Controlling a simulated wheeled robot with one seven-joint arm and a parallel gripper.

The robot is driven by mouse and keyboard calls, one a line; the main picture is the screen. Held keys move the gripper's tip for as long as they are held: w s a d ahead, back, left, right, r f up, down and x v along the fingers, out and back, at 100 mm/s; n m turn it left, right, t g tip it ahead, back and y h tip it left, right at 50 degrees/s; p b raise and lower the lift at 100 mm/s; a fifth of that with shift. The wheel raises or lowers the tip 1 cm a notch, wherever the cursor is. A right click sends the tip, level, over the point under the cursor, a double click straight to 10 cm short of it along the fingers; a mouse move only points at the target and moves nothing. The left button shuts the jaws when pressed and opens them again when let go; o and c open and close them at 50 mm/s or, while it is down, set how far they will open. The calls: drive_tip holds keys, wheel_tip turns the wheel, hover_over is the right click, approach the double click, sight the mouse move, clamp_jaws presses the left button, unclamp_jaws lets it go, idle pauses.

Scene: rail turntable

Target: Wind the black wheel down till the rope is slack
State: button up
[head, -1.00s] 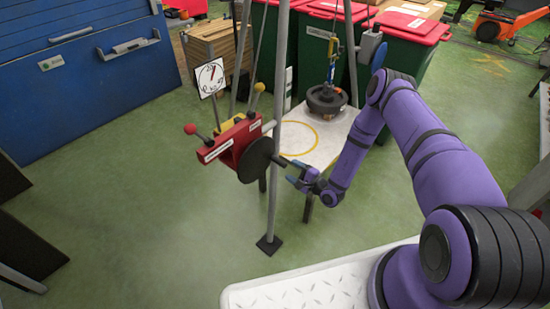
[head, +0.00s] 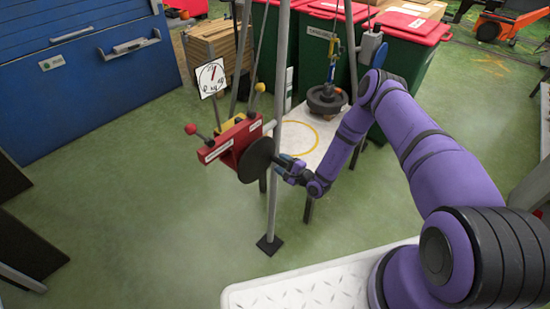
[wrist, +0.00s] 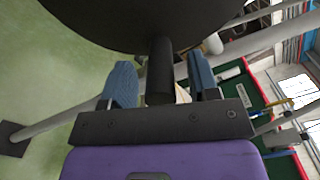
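The black wheel (head: 255,160) is a disc on the right side of the red winch (head: 230,140). In the wrist view the wheel (wrist: 150,15) fills the top, and its dark handle (wrist: 160,70) points toward my palm. My gripper (head: 285,167) is at the wheel's right side. Its blue fingers (wrist: 160,72) stand on either side of the handle, with a visible gap on both sides. A black round weight (head: 327,98) hangs or rests at the white table under blue and yellow rigging (head: 333,55); whether it touches is unclear.
A grey frame leg (head: 276,195) stands close to the wheel and my gripper. The white table (head: 318,145) is behind my gripper. Green bins with red lids (head: 410,25) and a blue cabinet (head: 80,80) stand behind.

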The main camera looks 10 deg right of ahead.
clamp_jaws()
drive_tip(key=shift+w+d+r+n, duration=0.15)
drive_tip(key=shift+r+n, duration=0.25)
drive_tip(key=shift+n, duration=0.2)
drive_tip(key=shift+o, duration=1.3)
unclamp_jaws()
drive_tip(key=v, duration=0.8)
drive_tip(key=shift+d, duration=0.1)
